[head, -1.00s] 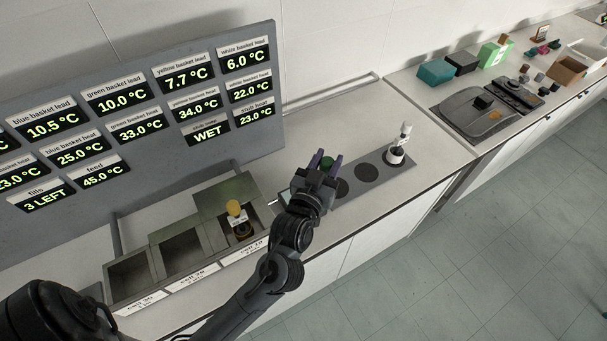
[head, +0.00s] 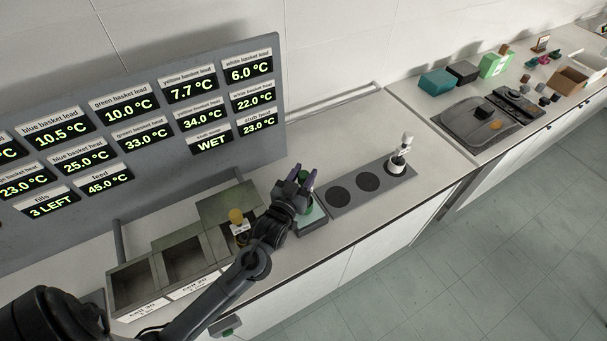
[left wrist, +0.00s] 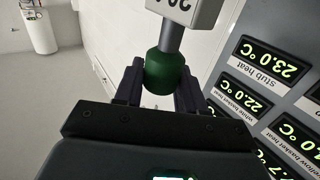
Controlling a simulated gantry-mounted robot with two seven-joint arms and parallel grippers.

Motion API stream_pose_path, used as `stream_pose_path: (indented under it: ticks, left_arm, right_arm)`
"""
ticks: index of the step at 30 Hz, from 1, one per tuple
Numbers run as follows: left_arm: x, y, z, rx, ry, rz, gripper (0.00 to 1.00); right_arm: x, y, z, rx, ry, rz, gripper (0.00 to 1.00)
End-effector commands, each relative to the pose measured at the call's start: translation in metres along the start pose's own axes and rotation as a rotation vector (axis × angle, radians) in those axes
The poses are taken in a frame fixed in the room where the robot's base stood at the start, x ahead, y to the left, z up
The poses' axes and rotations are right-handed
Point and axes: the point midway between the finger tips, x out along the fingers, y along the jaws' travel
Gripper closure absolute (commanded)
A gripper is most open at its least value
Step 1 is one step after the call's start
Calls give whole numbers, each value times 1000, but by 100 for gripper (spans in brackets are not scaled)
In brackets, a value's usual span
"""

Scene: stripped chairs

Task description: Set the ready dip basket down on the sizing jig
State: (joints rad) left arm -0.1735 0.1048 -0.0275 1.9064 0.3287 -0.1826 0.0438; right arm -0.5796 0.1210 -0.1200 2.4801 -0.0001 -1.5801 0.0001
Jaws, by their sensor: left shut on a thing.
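My left gripper (head: 304,186) is shut on the green knob (left wrist: 165,72) of a dip basket. In the left wrist view a grey stem (left wrist: 171,37) and a white tag (left wrist: 185,10) extend from the knob. The knob also shows between the fingers in the head view (head: 303,175). The basket's lower part is hidden by my gripper. Beneath and just right of the gripper is a small dark-edged unit with a pale green top (head: 313,216), partly covered; I cannot tell if it is the sizing jig or if the basket touches it. My right gripper is out of view.
A grey plate (head: 354,204) has bare dark round spots and a white-topped basket (head: 401,155) at its right end. A yellow-knobbed basket (head: 237,217) stands in the right-hand metal cell. A readout board (head: 150,120) stands behind. Another counter (head: 440,85) lies farther right.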

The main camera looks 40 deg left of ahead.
Motion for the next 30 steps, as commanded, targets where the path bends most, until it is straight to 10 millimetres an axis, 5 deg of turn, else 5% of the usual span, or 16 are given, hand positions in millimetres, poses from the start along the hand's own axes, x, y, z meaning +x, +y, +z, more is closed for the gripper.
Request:
stream_pose_path:
  ticks: [13, 14, 18, 30]
  left_arm:
    - [0, 0, 5, 0, 3, 0, 100]
    - [0, 0, 6, 0, 1, 0, 58]
    - [0, 0, 6, 0, 1, 0, 36]
    - [-2, 0, 2, 0, 1, 0, 35]
  right_arm:
    - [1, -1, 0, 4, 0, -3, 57]
    - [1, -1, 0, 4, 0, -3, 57]
    - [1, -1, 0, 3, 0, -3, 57]
    - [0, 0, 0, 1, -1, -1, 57]
